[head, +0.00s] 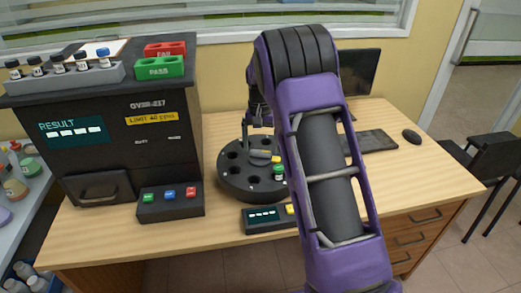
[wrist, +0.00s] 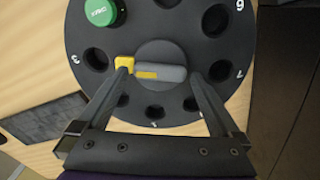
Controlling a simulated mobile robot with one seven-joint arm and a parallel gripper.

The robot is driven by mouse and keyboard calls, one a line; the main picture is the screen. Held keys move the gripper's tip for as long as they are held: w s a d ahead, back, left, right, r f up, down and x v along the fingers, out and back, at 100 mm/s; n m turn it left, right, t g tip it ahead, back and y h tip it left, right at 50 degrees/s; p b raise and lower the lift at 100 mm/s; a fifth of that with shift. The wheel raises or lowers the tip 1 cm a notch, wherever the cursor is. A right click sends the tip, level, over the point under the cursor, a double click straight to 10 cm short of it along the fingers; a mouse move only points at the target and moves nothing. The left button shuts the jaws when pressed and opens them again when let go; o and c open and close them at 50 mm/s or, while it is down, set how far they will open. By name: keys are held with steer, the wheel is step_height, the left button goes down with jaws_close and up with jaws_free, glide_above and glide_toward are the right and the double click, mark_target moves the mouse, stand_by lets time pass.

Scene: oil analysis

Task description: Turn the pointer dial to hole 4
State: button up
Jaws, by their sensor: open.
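The round black dial plate (head: 237,185) stands on the desk, partly behind my arm. It also fills much of the wrist view (wrist: 200,50), with holes around its rim; numbers 6 and 7 show at the right, and I cannot read a 4. The grey pointer (wrist: 165,73) sits at its middle, its yellow tip (wrist: 124,62) toward the left hole (wrist: 95,60). My gripper (wrist: 159,68) is open, one finger by the yellow tip and the other by the pointer's blunt end. I cannot tell whether they touch it. A green-capped vial (wrist: 103,12) fills one hole.
A display box (head: 260,217) stands in front of the dial. A button box (head: 170,203) and the black analyser (head: 75,150) stand to the left. A keyboard (head: 372,142) and mouse (head: 411,136) lie to the right.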

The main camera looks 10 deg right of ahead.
steer(key=shift+f, duration=0.5)
steer(key=c, duration=1.1)
steer(key=shift+o, duration=0.2)
steer(key=shift+r, duration=0.1)
steer(key=m+p, duration=0.2)
steer(key=m, duration=0.1)
steer(key=shift+m, duration=0.4)
steer(key=m+p, duration=0.2)
steer(key=m, duration=0.2)
steer(key=shift+m+p, duration=0.3)
steer(key=shift+m, duration=0.1)
